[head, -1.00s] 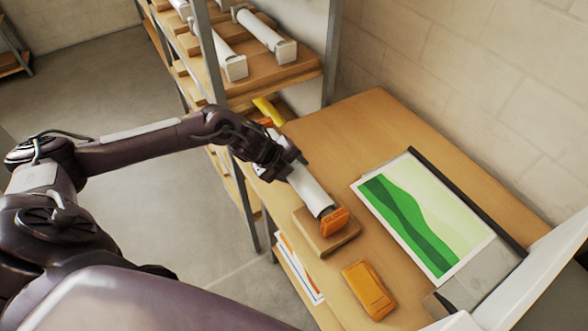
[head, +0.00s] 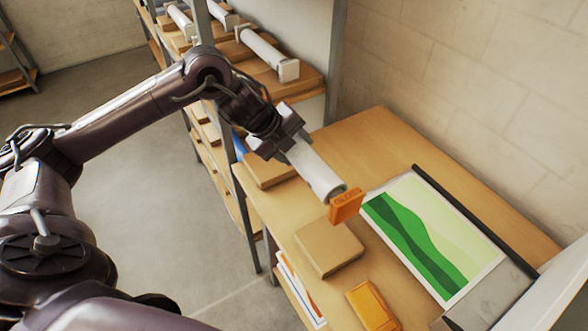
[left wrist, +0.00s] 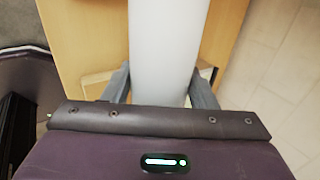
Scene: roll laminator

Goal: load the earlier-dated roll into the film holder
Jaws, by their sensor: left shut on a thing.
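My left gripper (head: 288,142) is shut on a white film roll (head: 315,172) with an orange tag (head: 346,205) at its lower right end. The roll is tilted and held in the air above a tan block (head: 328,248) on the table. In the left wrist view the white roll (left wrist: 168,45) runs up between the two fingers of the gripper (left wrist: 160,88). I cannot read a date on the tag. Part of a grey and white machine (head: 497,295) shows at the lower right; I cannot make out a film holder on it. My right gripper is not in view.
A green printed sheet (head: 420,245) lies at the machine beside a dark bar (head: 475,222). An orange object (head: 371,306) lies on the table's front part. A shelf rack (head: 262,78) with white rolls (head: 268,52) stands at the back left. The far tabletop (head: 372,135) is clear.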

